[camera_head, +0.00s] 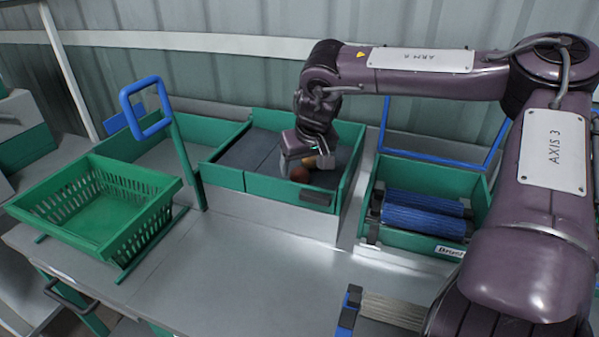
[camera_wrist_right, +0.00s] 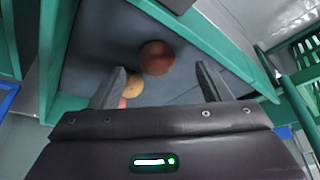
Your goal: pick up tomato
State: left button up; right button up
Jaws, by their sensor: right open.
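A dark red tomato (camera_head: 299,175) lies on the grey floor of a green-walled bin (camera_head: 231,178). A yellow-orange tomato (camera_head: 309,162) lies close beside it, partly hidden. In the right wrist view the red tomato (camera_wrist_right: 157,57) is beyond the fingertips, between their lines. The yellow-orange tomato (camera_wrist_right: 133,86) is near the left-hand finger, and a small reddish patch (camera_wrist_right: 122,103) shows below it, mostly hidden. My right gripper (camera_head: 306,165) points down into the bin with its fingers apart and nothing held; it also shows in the wrist view (camera_wrist_right: 160,86). My left gripper is out of view.
A green slatted basket (camera_head: 113,171) stands at the left, next to a post with a blue frame (camera_head: 146,108). A green bin with blue rollers (camera_head: 424,214) is to the right. Bin walls stand close around my gripper.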

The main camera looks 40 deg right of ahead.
aim_at(302, 171)
jog(key=shift+f, duration=0.3)
jog(key=shift+w+d+f+p, duration=0.15)
jog(key=shift+w+f+p, duration=0.05)
jog(key=shift+f+p, duration=0.1)
jog(key=x, duration=0.2)
jog(key=p+x, duration=0.1)
jog(key=shift+w+d+f, duration=0.2)
jog(key=shift+w+d, duration=0.1)
jog(key=shift+d, duration=0.05)
jog(key=shift+w+f, duration=0.15)
jog(key=shift+f, duration=0.2)
jog(key=shift+c, duration=0.8)
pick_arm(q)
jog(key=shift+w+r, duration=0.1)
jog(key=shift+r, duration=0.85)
pick_arm(e)
jog(key=c, duration=0.6)
